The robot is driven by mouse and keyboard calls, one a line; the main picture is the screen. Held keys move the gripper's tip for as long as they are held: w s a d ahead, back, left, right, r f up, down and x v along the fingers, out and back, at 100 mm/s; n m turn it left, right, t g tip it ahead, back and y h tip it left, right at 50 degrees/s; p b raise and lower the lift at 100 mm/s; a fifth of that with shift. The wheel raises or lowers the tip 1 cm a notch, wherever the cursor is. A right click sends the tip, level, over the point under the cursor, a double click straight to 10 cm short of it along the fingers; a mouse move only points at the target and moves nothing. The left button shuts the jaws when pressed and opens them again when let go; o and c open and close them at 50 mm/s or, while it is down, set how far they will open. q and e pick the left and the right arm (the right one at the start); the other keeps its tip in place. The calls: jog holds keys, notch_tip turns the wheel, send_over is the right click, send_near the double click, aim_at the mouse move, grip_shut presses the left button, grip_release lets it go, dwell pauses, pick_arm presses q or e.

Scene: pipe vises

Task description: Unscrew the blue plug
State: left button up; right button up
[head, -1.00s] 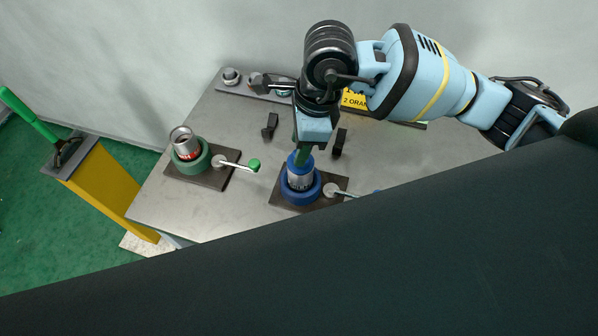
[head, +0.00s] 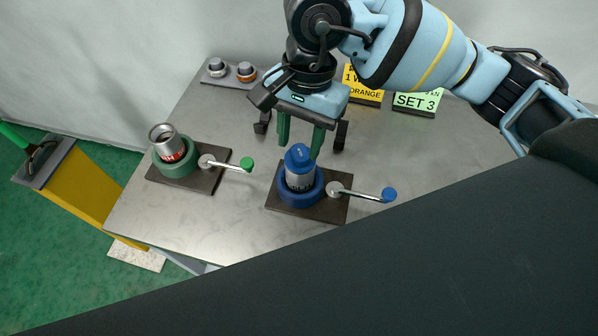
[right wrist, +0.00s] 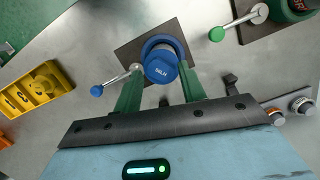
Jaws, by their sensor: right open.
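The blue plug (head: 298,157) sits on top of a silver pipe (head: 299,180), which stands slightly tilted in the blue round vise (head: 290,199). The vise has a lever with a blue knob (head: 389,195). My right gripper (head: 300,142) is open and empty, its two green fingers pointing down just behind the plug. In the right wrist view the plug (right wrist: 161,70) shows its lettered top, lying just beyond and between the spread fingertips (right wrist: 160,80). I cannot tell whether a finger touches it. My left gripper is not in view.
A green vise (head: 176,169) with a silver-and-red pipe (head: 168,143) stands to the left, its green-knobbed lever (head: 246,164) toward the blue vise. Behind are a grey rack (head: 228,78) with two fittings and two signs, yellow (head: 364,90) and green (head: 416,101).

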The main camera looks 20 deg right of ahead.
jog(key=shift+f+n, duration=0.1)
jog(key=shift+n, duration=0.2)
jog(key=n+h+b, duration=0.1)
jog(key=n+b, duration=0.4)
jog(key=n, duration=0.1)
jog(key=shift+f+g, duration=0.15)
jog(key=shift+g, duration=0.25)
jog(key=shift+n, duration=0.3)
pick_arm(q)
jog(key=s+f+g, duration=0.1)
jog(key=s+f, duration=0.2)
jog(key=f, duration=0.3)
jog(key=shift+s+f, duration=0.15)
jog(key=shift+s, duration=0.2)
pick_arm(e)
jog(key=shift+r, duration=0.25)
jog(key=shift+w+b+x, duration=0.25)
jog(key=shift+b+x, duration=0.65)
jog(key=shift+x, duration=0.25)
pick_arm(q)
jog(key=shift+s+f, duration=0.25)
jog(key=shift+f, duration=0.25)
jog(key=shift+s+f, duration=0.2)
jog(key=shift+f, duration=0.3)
pick_arm(e)
jog(key=shift+d, duration=0.1)
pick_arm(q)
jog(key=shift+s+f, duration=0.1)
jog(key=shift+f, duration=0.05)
